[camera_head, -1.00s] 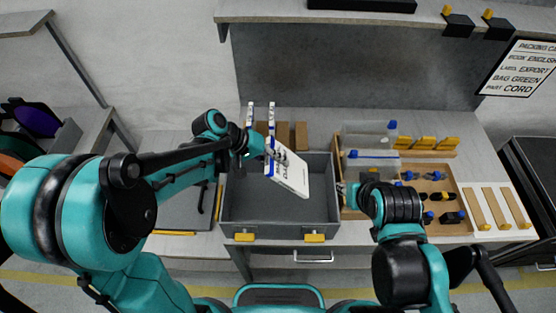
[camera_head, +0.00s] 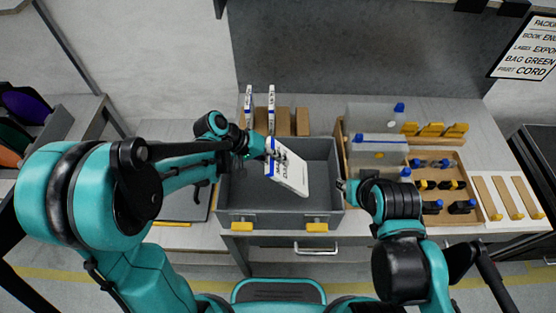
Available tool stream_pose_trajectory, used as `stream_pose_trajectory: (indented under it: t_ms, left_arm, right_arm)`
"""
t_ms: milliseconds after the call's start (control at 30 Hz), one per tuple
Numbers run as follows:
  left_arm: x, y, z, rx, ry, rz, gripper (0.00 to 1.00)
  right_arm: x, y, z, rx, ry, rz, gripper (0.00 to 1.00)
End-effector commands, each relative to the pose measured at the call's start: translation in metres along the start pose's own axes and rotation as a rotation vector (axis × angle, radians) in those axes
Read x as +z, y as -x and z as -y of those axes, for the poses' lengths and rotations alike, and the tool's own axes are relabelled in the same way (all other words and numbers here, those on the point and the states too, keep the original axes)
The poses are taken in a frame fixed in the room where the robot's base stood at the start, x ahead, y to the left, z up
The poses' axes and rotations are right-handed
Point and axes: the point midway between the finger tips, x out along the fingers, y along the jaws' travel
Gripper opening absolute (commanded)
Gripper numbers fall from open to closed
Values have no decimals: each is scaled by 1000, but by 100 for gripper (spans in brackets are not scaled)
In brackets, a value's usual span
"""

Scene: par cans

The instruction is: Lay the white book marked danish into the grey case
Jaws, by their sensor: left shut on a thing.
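The white book (camera_head: 293,174) with a blue spine hangs tilted inside the outline of the grey case; its lettering is too small to read surely. My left gripper (camera_head: 268,150) is shut on the book's upper left edge. The grey case (camera_head: 241,217) stands open on the bench, with yellow latches on its front. I cannot tell whether the book touches the case floor. My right gripper (camera_head: 342,186) is at the case's right wall, small and partly hidden by its own arm; its jaws cannot be made out.
Two upright white books (camera_head: 248,108) and brown blocks (camera_head: 302,122) stand behind the case. A wooden tray (camera_head: 462,176) with small blue and yellow parts lies to the right, beside clear boxes (camera_head: 380,148). A sign (camera_head: 527,50) hangs at upper right.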

Motion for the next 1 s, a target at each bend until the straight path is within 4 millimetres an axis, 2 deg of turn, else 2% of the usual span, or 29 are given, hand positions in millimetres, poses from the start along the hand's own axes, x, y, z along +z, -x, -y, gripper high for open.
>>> stream_pose_trajectory:
  t_ms: [600, 1000]
  left_arm:
    - [5, -42, 35, 0, 0, 0, 0]
    - [6, -49, 41, 0, 0, 0, 0]
  right_arm:
    - [29, -40, 0, 0, 0, 0, 34]
    - [34, -47, 0, 0, 0, 0, 34]
